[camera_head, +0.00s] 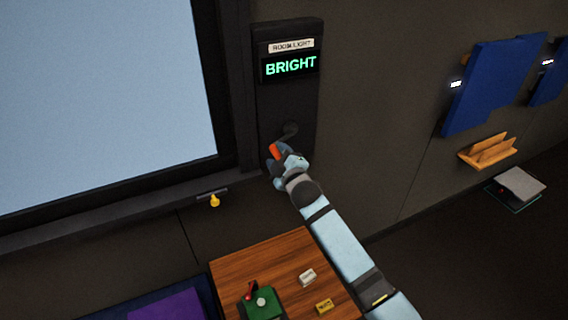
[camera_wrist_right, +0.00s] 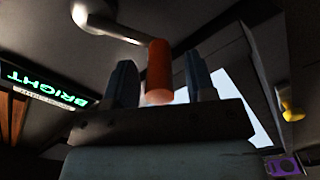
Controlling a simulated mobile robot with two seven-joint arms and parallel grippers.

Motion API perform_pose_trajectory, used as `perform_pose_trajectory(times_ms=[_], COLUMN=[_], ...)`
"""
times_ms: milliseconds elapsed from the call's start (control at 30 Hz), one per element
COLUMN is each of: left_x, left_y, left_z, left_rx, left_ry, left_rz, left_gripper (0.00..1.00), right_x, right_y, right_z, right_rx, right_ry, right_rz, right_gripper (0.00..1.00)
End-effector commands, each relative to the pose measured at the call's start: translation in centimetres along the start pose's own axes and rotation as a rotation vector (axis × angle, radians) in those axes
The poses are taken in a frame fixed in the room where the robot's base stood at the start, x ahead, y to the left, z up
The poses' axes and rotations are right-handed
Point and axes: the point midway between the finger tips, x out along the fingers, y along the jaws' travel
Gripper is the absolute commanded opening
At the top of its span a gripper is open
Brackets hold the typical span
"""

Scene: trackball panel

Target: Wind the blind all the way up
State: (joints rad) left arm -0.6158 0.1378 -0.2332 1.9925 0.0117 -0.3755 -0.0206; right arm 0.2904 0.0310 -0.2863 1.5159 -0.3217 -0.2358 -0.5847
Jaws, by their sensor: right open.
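The crank (camera_head: 290,130) sits low on a dark wall panel (camera_head: 270,105), with a grey hub and arm and an orange handle (camera_head: 274,151). My right gripper (camera_head: 278,160) is at the handle. In the right wrist view, its open fingers (camera_wrist_right: 158,62) stand on either side of the orange handle (camera_wrist_right: 158,68), with gaps visible. The crank arm (camera_wrist_right: 115,28) shows there too. The panel's display (camera_head: 290,66) reads BRIGHT under a ROOM LIGHT label. The window (camera_head: 100,90) shows a plain pale blue area; I cannot make out a blind edge. My left gripper is not in view.
A yellow knob (camera_head: 214,200) sits below the window sill. Blue boards (camera_head: 490,85) and a wooden rack (camera_head: 487,150) are on the right wall.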

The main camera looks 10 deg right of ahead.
Motion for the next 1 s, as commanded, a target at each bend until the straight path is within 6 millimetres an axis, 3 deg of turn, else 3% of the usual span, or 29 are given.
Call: perform_pose_trajectory(times_ms=[167, 600, 800, 1000], left_x=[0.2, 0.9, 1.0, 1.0], left_y=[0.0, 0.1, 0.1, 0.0], left_z=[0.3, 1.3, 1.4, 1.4], left_rx=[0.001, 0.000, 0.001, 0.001], left_ry=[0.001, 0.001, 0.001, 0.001], left_rz=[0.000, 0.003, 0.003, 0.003], left_gripper=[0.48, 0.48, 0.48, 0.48], right_x=[-2.5, -11.8, -13.4, -13.6], right_y=[-0.2, -0.2, -0.1, 0.0], right_z=[0.1, 0.1, 0.1, 0.0], right_rx=[-0.001, 0.000, 0.000, 0.000], right_ry=[-0.001, -0.001, -0.001, -0.001], right_rz=[-0.002, -0.002, -0.001, -0.001], right_gripper=[0.51, 0.51, 0.51, 0.51])
